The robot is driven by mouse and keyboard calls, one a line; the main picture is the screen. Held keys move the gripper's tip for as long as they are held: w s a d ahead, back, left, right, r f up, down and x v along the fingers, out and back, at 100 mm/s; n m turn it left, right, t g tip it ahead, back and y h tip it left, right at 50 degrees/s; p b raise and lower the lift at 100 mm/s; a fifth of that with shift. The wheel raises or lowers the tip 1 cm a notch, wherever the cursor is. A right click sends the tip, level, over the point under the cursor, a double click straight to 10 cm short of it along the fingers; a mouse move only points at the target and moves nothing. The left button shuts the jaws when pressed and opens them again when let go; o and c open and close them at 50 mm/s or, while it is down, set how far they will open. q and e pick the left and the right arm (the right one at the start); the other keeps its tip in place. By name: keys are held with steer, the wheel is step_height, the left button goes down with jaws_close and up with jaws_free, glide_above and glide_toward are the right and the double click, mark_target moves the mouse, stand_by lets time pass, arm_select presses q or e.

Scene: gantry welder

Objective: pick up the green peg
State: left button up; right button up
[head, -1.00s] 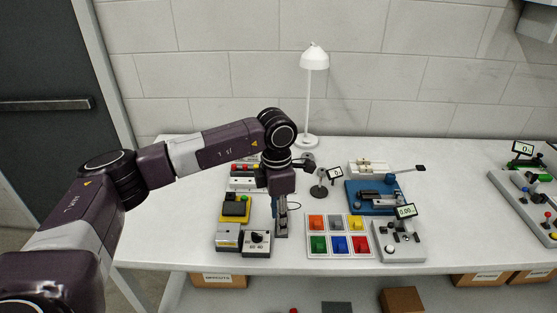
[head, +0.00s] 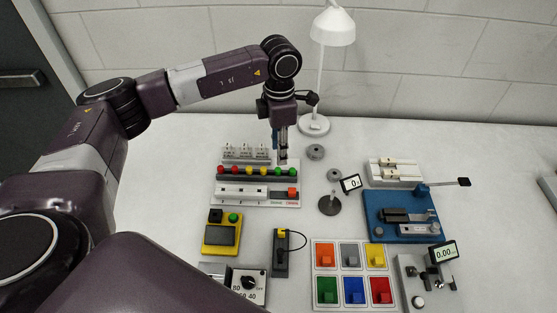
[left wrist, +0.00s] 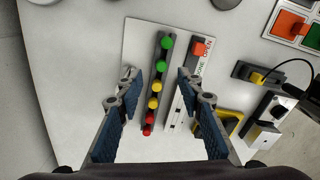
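Two green pegs stand side by side at the right end of a peg strip; one is the end green peg (head: 292,171), which also shows in the left wrist view (left wrist: 167,42). The other green peg (left wrist: 162,66) is beside the yellow ones. Yellow pegs (left wrist: 157,86) and red pegs (left wrist: 150,118) fill the rest of the row. My left gripper (head: 282,157) points down above the strip's right part. In the left wrist view (left wrist: 157,78) its fingers are wide apart, one on each side of the row, with nothing held. My right gripper does not show.
A white panel with an orange block (head: 292,193) lies just in front of the strip. A small white rack (head: 245,154) is behind it. A yellow box (head: 221,233), a coloured button tray (head: 351,246) and a blue fixture (head: 402,215) stand nearby. A lamp (head: 314,125) is at the back.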

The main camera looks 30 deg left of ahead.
mark_target(278, 169)
arm_select(q)
steer(key=shift+s+f+p, duration=0.25)
steer(key=shift+f+p, duration=0.1)
steer(key=shift+f, duration=0.5)
step_height(278, 169, down, 4)
steer(key=shift+a+f+p, duration=0.1)
steer(key=shift+f+p, duration=0.15)
steer(key=shift+p, duration=0.85)
steer(key=shift+f, duration=0.4)
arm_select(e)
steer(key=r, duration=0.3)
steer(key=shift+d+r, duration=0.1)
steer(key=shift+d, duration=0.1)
arm_select(q)
steer(key=c, duration=0.8)
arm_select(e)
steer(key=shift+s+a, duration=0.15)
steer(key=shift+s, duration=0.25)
